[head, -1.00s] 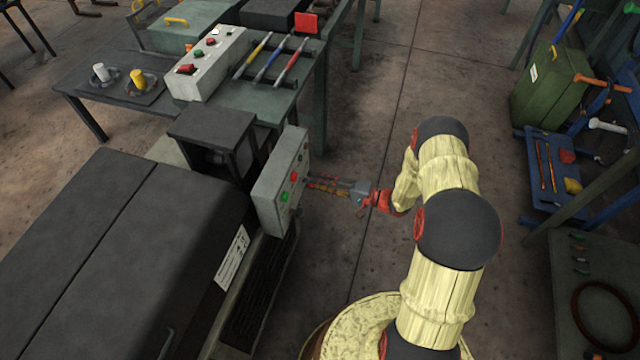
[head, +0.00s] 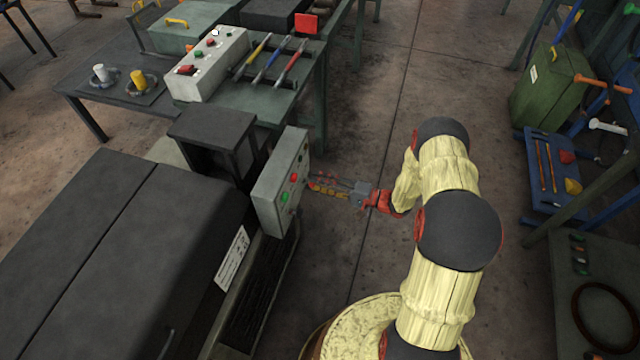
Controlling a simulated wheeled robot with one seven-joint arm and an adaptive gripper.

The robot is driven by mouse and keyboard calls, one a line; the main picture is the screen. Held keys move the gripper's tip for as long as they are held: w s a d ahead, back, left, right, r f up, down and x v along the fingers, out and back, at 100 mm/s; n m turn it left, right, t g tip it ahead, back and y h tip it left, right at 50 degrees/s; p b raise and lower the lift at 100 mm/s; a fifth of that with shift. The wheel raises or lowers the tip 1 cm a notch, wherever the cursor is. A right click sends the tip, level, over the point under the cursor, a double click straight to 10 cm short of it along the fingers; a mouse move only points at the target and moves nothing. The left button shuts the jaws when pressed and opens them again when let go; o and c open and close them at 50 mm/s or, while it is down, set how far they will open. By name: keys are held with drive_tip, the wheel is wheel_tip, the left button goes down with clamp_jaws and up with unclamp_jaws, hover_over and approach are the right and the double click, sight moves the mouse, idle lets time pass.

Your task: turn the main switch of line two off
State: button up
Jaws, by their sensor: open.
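A grey control box (head: 268,207) stands at the end of a dark machine, its button face turned right. A green button (head: 284,197) and a red button (head: 293,177) show on that face; small parts above them are too small to make out. I cannot tell which part is the main switch, and no line-two label is readable. My gripper (head: 316,180) is open and level, pointing left at the box's face. Its fingertips are very close to the face beside the red button; I cannot tell whether they touch. Nothing shows between the fingers.
A second grey box (head: 217,72) with a red switch (head: 186,70) and buttons stands on the table behind. Screwdriver-like tools (head: 270,62) lie beside it. The dark machine (head: 110,260) fills the lower left.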

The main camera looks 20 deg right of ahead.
drive_tip(key=shift+d, duration=0.1)
drive_tip(key=v, duration=1.2)
